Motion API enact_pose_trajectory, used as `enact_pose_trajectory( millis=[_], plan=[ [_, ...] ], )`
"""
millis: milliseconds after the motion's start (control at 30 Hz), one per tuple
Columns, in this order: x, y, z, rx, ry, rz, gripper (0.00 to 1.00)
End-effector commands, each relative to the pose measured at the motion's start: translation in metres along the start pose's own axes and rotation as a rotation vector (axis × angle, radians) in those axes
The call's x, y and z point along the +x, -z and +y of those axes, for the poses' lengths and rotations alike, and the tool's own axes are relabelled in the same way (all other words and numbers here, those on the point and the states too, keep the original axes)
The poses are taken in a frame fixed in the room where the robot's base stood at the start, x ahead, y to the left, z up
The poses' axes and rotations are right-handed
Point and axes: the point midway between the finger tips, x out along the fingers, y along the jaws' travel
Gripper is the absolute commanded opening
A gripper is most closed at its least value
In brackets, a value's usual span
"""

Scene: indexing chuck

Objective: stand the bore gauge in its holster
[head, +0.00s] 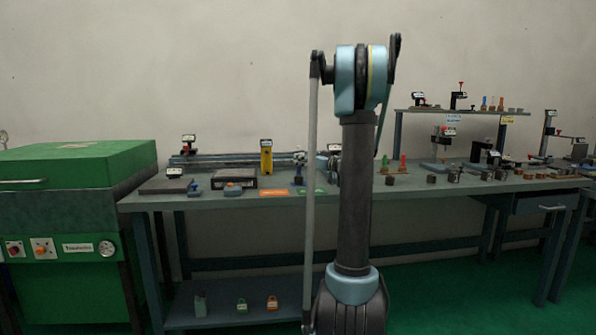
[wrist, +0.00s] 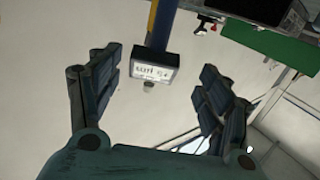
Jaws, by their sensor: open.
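A dark display head with a pale readout (wrist: 157,68) sits on a blue and yellow upright in the wrist view, ahead of and between my fingers. It looks like the top of the yellow upright (head: 266,160) standing on the bench in the head view. I cannot tell whether this is the bore gauge or another instrument. I cannot make out the holster for certain. My gripper (wrist: 155,95) is open and empty, its fingers spread left and right with free space between them. In the head view my arm hides the gripper and part of the bench.
The bench (head: 230,200) carries several small instruments and blocks. A dark plate (head: 163,185) and a black box (head: 233,178) lie left of the yellow upright. A raised shelf (head: 462,111) stands at right. The green machine (head: 75,185) is at left.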

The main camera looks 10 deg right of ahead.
Motion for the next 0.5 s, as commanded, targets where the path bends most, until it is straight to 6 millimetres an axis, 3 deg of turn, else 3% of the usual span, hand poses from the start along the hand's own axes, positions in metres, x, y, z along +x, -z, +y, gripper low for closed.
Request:
enact_pose_trajectory(
  millis=[233, 500],
  plan=[
    [0.014, 0.002, 0.003, 0.0, 0.002, 0.0, 0.72],
    [0.048, 0.004, 0.007, 0.0, 0.002, 0.0, 0.72]
  ],
)
